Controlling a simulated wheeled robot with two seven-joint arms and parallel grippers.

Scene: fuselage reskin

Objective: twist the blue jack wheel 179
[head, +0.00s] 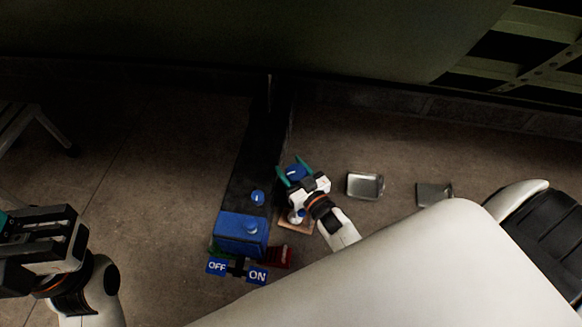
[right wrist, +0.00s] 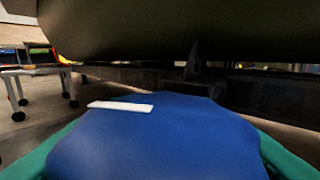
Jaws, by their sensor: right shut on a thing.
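The blue jack wheel (head: 295,172) is low near the floor in the middle of the head view, with a light mark on it. My right gripper (head: 296,169) has its green fingers on either side of the wheel and is shut on it. In the right wrist view the blue wheel (right wrist: 150,140) fills the lower part, with a white bar mark on its top lying nearly level. Green fingertips show at both lower corners there. My left gripper (head: 75,240) is at the left edge of the head view, away from the wheel; its jaw gap is unclear.
A blue box (head: 240,232) with OFF and ON labels (head: 257,276) stands left of my right gripper. A smaller blue knob (head: 257,198) is behind it. Two metal trays (head: 365,186) lie on the floor to the right. The dark green fuselage (head: 230,35) hangs above.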

